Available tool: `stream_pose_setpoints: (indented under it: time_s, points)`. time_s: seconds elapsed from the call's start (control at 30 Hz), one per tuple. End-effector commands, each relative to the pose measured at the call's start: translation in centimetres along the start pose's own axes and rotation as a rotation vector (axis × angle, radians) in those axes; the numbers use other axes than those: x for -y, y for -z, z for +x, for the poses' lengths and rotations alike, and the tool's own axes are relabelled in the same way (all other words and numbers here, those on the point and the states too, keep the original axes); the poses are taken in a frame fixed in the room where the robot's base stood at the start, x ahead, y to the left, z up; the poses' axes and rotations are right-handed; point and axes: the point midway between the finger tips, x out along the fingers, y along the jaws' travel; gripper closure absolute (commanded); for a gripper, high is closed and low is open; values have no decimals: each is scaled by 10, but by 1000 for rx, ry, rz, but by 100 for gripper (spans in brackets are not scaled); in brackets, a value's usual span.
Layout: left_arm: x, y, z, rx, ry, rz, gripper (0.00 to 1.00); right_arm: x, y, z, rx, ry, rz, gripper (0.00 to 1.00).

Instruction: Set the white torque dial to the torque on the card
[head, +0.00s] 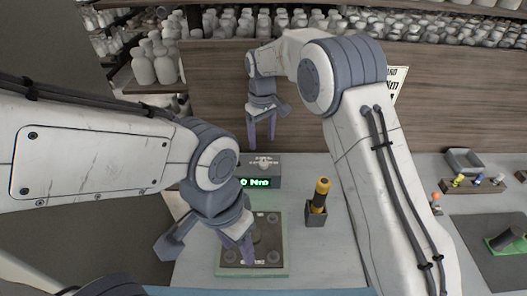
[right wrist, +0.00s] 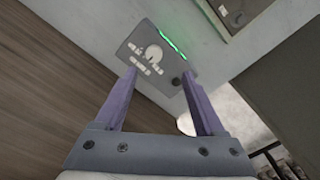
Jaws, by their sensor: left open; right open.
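The grey torque box (head: 261,178) stands at the back of the bench, its green display (head: 256,183) reading what looks like "0 Nm", partly hidden by my left arm. In the right wrist view the white dial (right wrist: 153,53) is on the box's face, with white markings around it. The card (head: 398,82) on the back wall is mostly hidden by my right arm; only "Nm" shows. My left gripper (head: 243,252) is open over the green-edged plate.
The green-edged plate (head: 232,272) lies at the front. A yellow and black driver (head: 320,194) stands in a dark holder (head: 316,214) right of the box. A grey tray (head: 464,160), a small rack (head: 473,185) and a dark mat (head: 480,240) lie at right. Shelves of white bottles stand behind.

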Motion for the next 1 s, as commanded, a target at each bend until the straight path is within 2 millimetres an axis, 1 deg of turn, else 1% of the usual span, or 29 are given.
stream_pose_setpoints:
  time_s: [0.03,0.1,0.27,0.5,0.7,0.8,1.0]
  points:
    - [0,0,-4,0,0,0,50,-6,4,2,3,-1,1,29]
    - [0,0,-5,0,0,0,50,-11,7,6,4,-2,-1,29]
    - [-1,0,-10,0,0,0,50,-12,7,23,7,-2,-2,29]
    - [-2,1,-24,0,0,-1,50,-12,6,67,8,-1,-1,29]
    - [-2,2,-33,0,0,-1,50,-12,7,97,4,-2,-1,29]
    - [-2,2,-35,0,0,-2,50,-12,7,106,3,-2,-1,29]
    - [-3,2,-35,0,0,-2,50,-12,7,112,1,-3,-1,29]
